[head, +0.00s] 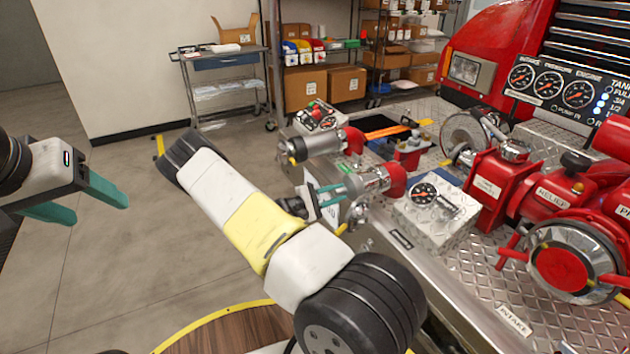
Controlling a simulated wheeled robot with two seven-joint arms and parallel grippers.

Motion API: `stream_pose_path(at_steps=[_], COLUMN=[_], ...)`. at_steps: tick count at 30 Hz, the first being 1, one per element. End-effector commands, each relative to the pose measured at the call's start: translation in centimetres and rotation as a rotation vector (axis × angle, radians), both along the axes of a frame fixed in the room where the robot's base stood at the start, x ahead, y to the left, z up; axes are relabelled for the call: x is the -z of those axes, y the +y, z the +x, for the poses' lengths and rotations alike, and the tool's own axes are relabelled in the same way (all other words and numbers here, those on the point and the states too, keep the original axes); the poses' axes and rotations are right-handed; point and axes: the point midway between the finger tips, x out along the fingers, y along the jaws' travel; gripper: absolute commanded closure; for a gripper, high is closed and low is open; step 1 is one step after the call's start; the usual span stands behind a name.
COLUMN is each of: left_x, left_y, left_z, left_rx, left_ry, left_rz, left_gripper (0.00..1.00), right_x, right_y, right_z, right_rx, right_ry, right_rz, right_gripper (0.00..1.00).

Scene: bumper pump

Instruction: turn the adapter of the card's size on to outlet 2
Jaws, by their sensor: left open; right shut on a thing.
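My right gripper (332,194) has its teal fingers shut on a silver adapter (352,185) at the mouth of the nearer pump outlet (373,178), which has a red elbow behind it. The adapter looks in line with this outlet; whether its thread is engaged I cannot tell. A farther silver outlet fitting (313,146) sits up and to the left. No outlet number or size card is readable. My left gripper (88,202) is open and empty over the floor at the far left.
The red pump body (553,200) fills the right. Orange and blue items lie on the tread-plate deck. Shelves and a cart (222,80) stand behind; the left floor is clear.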

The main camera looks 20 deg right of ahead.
Motion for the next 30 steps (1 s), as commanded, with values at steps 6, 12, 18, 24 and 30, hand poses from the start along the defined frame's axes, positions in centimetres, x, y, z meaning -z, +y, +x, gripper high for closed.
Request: stream_pose_path(at_steps=[6,12,18,24,30], left_x=[0.0,0.0,0.0,0.0,0.0], left_y=[0.0,0.0,0.0,0.0,0.0], left_z=[0.0,0.0,0.0,0.0,0.0], left_rx=[0.0,0.0,0.0,0.0,0.0], left_ry=[0.0,0.0,0.0,0.0,0.0], left_rz=[0.0,0.0,0.0,0.0,0.0], left_gripper=[0.37,0.37,0.37,0.37,0.37], right_x=[-0.13,-0.1,-0.12,-0.13,-0.15], right_y=[0.12,0.12,0.14,0.17,0.2], right_z=[0.07,0.05,0.07,0.09,0.11], right_rx=[-0.002,-0.002,-0.001,-0.002,-0.005], right_ry=[-0.136,-0.396,-0.452,-0.468,-0.724], right_rz=[0.008,0.028,0.034,0.034,0.052], right_gripper=[1.0,1.0,1.0,1.0,1.0])
